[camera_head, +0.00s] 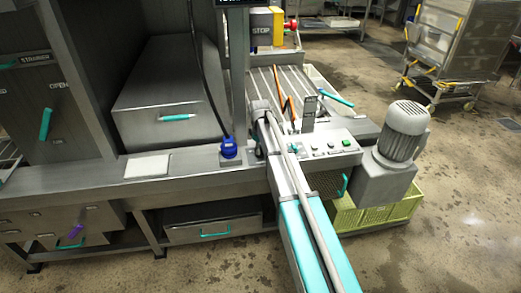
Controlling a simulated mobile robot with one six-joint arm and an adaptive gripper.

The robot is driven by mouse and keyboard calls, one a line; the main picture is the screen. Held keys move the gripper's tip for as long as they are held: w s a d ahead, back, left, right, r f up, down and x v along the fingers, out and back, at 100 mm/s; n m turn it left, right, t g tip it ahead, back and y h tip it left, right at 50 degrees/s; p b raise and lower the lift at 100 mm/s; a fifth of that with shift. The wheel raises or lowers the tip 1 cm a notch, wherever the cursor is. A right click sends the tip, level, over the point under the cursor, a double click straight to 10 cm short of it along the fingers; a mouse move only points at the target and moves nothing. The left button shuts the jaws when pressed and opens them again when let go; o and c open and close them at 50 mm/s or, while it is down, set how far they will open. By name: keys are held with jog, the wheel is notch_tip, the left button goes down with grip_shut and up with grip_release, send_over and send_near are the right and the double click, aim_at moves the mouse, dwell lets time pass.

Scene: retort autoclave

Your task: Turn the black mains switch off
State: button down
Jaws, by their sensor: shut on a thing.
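The control panel (327,146) sits on the front of the ribbed machine bed, with several small buttons, one of them green. I cannot make out the black mains switch for certain; my arm covers the panel's left end. My arm runs from the bottom edge up to the panel's left side. A small dark shape (260,150) at its far end may be my gripper. Its fingers cannot be told apart, nor can what they touch.
An upright grey plate (308,113) and a teal handle (336,98) stand behind the panel. A grey motor (404,131) is at right, above a yellow-green crate (375,213). A blue-based part (229,149) stands on the steel ledge.

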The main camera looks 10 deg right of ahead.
dwell(0.4)
jog(key=c, duration=0.6)
grip_release()
jog(key=shift+c, duration=0.2)
jog(key=shift+r, duration=0.1)
